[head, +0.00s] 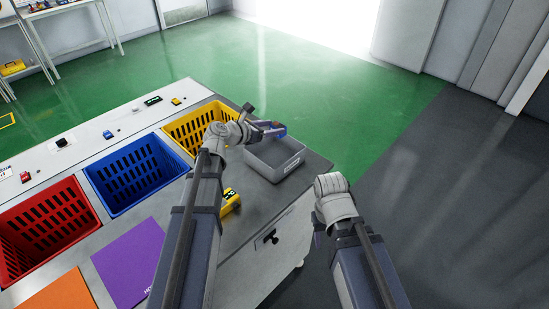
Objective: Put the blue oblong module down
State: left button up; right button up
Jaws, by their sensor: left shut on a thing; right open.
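My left gripper (264,128) is shut on the blue oblong module (277,133), above the far rim of a grey open bin (277,168). Only a small part of the module shows beside the dark jaws, with a reddish patch near it. I cannot tell whether the module touches the bin. My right gripper (332,187) is off the right edge of the bench, apart from everything; its fingers are mostly hidden by its own wrist.
Red (42,228), blue (133,172) and yellow (197,126) slatted crates line the bench's left side. Purple (128,262) and orange (62,293) mats lie in front. A yellow object (230,202) is beside my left arm. Small items lie on the back ledge.

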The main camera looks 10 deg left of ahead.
pick_arm(q)
jog(key=shift+a+r+y, duration=0.1)
jog(key=shift+a+y, duration=0.2)
jog(key=shift+a, duration=0.3)
notch_tip(320, 180, down, 10)
jog(key=b, duration=1)
jog(key=shift+f+b, duration=0.65)
jog(key=shift+b, duration=0.05)
jog(key=o, duration=1.4)
